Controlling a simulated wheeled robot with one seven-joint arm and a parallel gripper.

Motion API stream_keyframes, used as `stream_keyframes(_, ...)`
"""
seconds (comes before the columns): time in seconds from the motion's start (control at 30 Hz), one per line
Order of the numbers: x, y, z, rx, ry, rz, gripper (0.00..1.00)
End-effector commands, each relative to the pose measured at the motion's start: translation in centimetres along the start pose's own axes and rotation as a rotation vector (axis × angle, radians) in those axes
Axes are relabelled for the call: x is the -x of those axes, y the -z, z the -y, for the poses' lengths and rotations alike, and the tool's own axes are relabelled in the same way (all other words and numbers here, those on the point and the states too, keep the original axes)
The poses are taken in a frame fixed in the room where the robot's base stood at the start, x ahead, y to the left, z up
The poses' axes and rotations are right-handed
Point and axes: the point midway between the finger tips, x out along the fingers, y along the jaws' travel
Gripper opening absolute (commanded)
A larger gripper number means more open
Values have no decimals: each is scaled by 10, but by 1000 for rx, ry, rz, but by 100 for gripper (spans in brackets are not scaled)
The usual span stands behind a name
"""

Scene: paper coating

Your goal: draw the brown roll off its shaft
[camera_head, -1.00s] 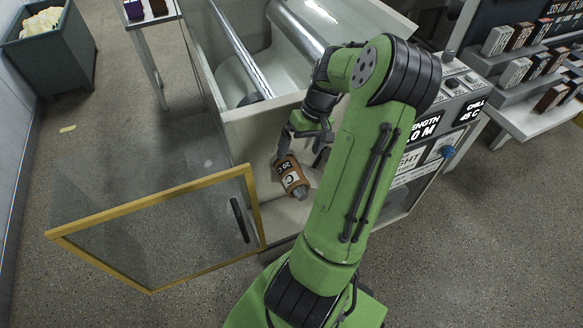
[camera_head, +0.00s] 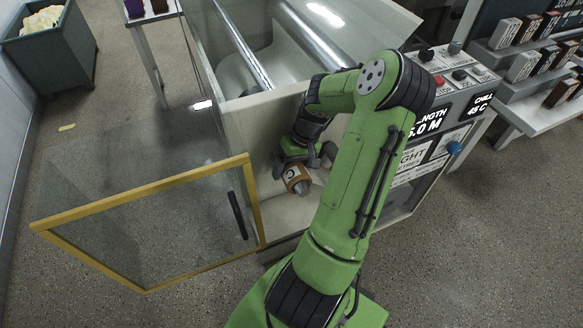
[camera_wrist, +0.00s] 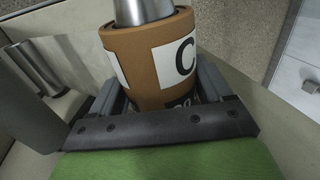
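The brown roll (camera_head: 297,178), with a white label bearing a black C, sits inside the machine's open lower compartment. Its grey metal shaft end (camera_head: 304,187) sticks out toward the front. In the wrist view, the roll (camera_wrist: 155,65) fills the space between my fingers, and the shaft (camera_wrist: 143,11) protrudes at the top. My gripper (camera_head: 303,160) is around the roll, with a finger on each side. The fingers look close against it, but I cannot tell whether they grip it. The roll's rear end is hidden.
A yellow-framed glass door (camera_head: 150,228) with a black handle stands open left of the compartment. A metal cylinder (camera_wrist: 38,66) shows at left in the wrist view. The control panel (camera_head: 437,122) is right of my arm. A grey bin (camera_head: 55,45) stands far left.

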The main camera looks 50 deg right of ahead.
Motion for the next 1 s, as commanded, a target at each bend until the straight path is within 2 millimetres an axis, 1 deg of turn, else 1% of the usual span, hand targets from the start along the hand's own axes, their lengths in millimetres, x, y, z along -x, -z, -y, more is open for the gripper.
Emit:
stream_keyframes(0.03, 0, 0, 0, 0, 0, 0, 65)
stream_keyframes(0.17, 0, 0, 0, 0, 0, 0, 45)
stream_keyframes(0.2, 0, 0, 0, 0, 0, 0, 44)
stream_keyframes(0.3, 1, -3, 0, 0, -1, 0, 44)
stream_keyframes(1.0, 1, -52, 0, -1, -1, 1, 44)
